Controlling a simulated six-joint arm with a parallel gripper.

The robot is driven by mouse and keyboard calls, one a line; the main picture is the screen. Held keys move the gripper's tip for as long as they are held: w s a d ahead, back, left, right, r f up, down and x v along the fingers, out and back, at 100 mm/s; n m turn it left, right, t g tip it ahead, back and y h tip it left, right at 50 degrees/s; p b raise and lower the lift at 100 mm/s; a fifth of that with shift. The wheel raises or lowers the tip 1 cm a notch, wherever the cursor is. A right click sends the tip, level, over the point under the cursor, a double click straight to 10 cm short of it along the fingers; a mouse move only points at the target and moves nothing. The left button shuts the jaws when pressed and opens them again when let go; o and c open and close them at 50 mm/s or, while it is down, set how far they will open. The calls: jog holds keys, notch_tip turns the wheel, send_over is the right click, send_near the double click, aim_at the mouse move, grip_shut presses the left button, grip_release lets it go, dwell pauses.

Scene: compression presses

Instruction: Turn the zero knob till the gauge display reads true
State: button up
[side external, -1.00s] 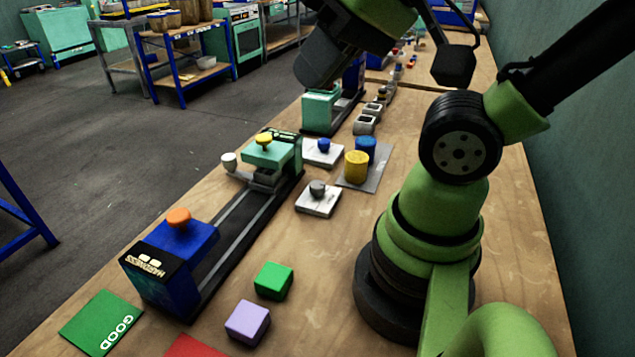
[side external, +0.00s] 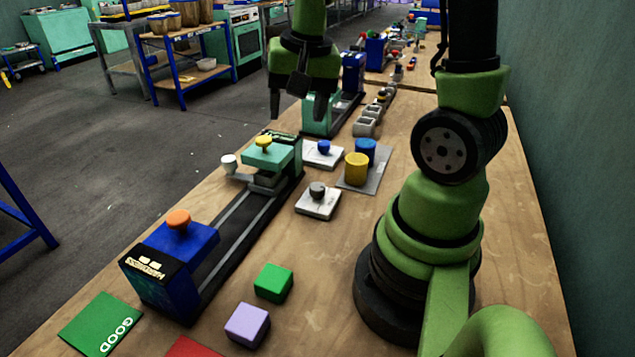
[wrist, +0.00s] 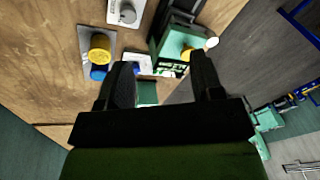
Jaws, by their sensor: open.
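The press nearest the camera has a blue block (side external: 170,262) with an orange knob (side external: 179,220) on top. At the far end of its dark rail is a green head (side external: 268,158) with a yellow knob (side external: 264,141) and a white knob (side external: 229,162) at its side. A small lit green display (wrist: 170,70) shows on this press in the wrist view, its reading too small to make out. I cannot tell which knob is the zero knob. My gripper (side external: 298,108) points down, open and empty, above and beyond the green head, touching nothing visible.
Beside the press are a white plate with a blue knob (side external: 323,147), a white plate with a grey knob (side external: 318,189), and yellow and blue cylinders (side external: 356,168) on a grey mat. Green (side external: 274,282) and lilac blocks (side external: 248,323) lie nearer. Another press (side external: 318,112) stands behind.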

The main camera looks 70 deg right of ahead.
aim_at(317, 186)
jog(key=d+f+m, duration=0.1)
jog(key=d+f, duration=0.1)
jog(key=f, duration=0.4)
jog(key=d+f+m+g, duration=0.1)
jog(key=f, duration=0.5)
jog(key=s+d+f+m+g, duration=0.1)
jog(key=d+f, duration=0.1)
jog(key=f, duration=0.4)
jog(key=shift+d+f, duration=0.25)
jog(key=shift+d, duration=0.1)
jog(key=c, duration=0.9)
jog(key=shift+n, duration=0.3)
jog(key=n, duration=1)
jog(key=shift+a+n, duration=0.1)
jog(key=shift+n, duration=0.3)
